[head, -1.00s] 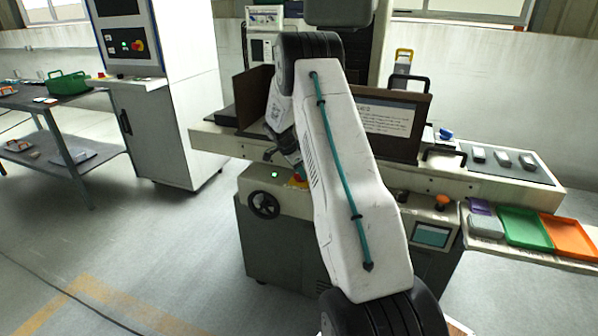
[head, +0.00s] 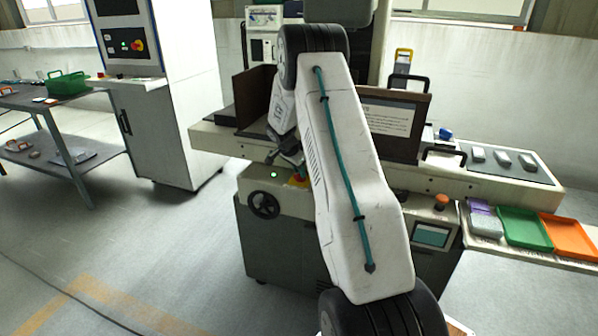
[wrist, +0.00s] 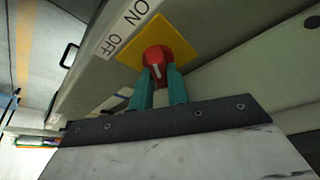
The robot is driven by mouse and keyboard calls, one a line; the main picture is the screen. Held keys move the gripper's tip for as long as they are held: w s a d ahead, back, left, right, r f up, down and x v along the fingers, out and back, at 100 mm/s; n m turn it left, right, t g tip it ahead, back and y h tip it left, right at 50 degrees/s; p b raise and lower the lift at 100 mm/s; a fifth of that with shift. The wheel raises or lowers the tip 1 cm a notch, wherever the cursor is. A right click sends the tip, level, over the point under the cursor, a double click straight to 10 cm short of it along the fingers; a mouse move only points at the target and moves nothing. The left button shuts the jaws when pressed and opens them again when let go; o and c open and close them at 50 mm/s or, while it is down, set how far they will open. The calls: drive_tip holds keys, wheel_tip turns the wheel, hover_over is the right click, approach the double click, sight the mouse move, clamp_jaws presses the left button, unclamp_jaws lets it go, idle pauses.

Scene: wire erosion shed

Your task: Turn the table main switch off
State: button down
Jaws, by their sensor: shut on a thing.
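The table main switch (wrist: 157,58) is a red rotary knob with a pale pointer mark, on a yellow square plate (wrist: 184,35). A white label (wrist: 124,28) beside the plate reads ON and OFF. In the wrist view my gripper (wrist: 161,74) has its two teal fingers closed about the red knob, one on each side. In the head view my gripper (head: 293,168) is at the machine's front panel, and only part of the red and yellow switch (head: 299,181) shows beside it. My forearm hides the panel to the right.
A green lamp (head: 273,175) and a black handwheel (head: 264,205) are left of the switch. An orange button (head: 441,200) and a small screen (head: 431,236) are further right. Green (head: 524,228) and orange (head: 568,238) trays stand on the right-hand shelf. The floor at left is clear.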

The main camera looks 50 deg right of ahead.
drive_tip(key=n+t, duration=0.1)
drive_tip(key=n, duration=0.3)
drive_tip(key=n+t, duration=0.1)
drive_tip(key=n, duration=0.2)
drive_tip(key=shift+s+t+y, duration=0.25)
drive_tip(key=shift+t+y, duration=0.05)
drive_tip(key=n+t+y, duration=0.1)
drive_tip(key=n, duration=0.3)
drive_tip(key=shift+d+n, duration=0.1)
drive_tip(key=shift+n, duration=0.2)
drive_tip(key=shift+s+n+t+y, duration=0.1)
drive_tip(key=shift+n+t+y, duration=0.4)
drive_tip(key=shift+n, duration=1.2)
drive_tip(key=c, duration=1.4)
unclamp_jaws()
drive_tip(key=shift+d, duration=0.1)
drive_tip(key=shift+o, duration=0.2)
drive_tip(key=v, duration=0.8)
drive_tip(key=shift+f, duration=0.15)
